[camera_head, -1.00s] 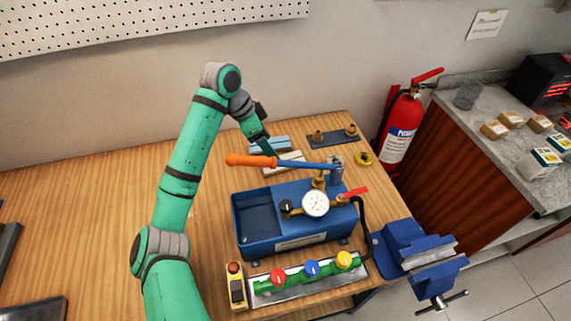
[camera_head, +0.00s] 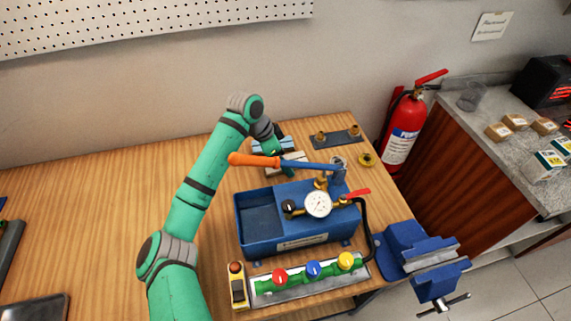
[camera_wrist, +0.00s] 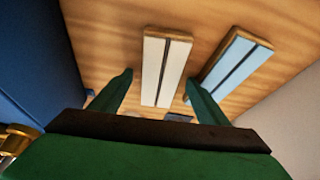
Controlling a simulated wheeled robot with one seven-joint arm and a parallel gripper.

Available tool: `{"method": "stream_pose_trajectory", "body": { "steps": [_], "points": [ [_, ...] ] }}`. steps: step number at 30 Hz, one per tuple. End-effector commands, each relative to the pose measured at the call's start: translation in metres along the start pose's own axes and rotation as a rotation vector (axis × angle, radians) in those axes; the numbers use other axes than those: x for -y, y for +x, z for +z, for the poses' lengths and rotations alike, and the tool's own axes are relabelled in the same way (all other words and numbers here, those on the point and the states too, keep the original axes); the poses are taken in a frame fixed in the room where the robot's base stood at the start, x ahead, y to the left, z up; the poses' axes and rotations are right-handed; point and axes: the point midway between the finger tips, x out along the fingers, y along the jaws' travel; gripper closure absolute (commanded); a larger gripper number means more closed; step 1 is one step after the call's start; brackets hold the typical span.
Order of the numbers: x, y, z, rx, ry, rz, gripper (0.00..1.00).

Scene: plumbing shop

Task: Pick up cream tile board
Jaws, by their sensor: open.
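The cream tile board (camera_wrist: 152,70), a pale strip with a dark groove along it, lies on the table in the wrist view, just ahead of and between my fingers. In the head view the cream tile board (camera_head: 292,157) shows only partly, behind the orange-and-blue lever and beside my arm. My gripper (camera_wrist: 158,92) is open around the board's near end, one finger to each side, with no visible grip on it. Contact or height above the table cannot be told. In the head view my gripper is mostly hidden behind the lever.
A light blue board (camera_wrist: 232,72) lies close right of the cream one in the wrist view. The blue pump tank (camera_head: 262,240) with its orange-handled lever (camera_head: 255,160) stands in front.

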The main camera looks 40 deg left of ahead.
Motion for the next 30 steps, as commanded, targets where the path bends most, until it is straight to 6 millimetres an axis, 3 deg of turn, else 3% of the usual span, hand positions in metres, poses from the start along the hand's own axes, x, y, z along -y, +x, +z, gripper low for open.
{"method": "stream_pose_trajectory", "body": {
  "steps": [3,9,10,23,28,30],
  "points": [
    [0.000,0.000,0.000,0.000,0.000,0.000,0.31],
    [0.000,0.000,0.000,0.000,0.000,0.000,0.79],
    [0.000,0.000,0.000,0.000,0.000,0.000,0.81],
    [0.000,-0.008,-0.004,-0.001,0.001,-0.001,0.81],
    [0.000,-0.031,-0.014,-0.002,0.004,-0.002,0.81],
    [-0.004,-0.047,-0.007,-0.003,0.001,-0.003,0.81]
  ]
}}
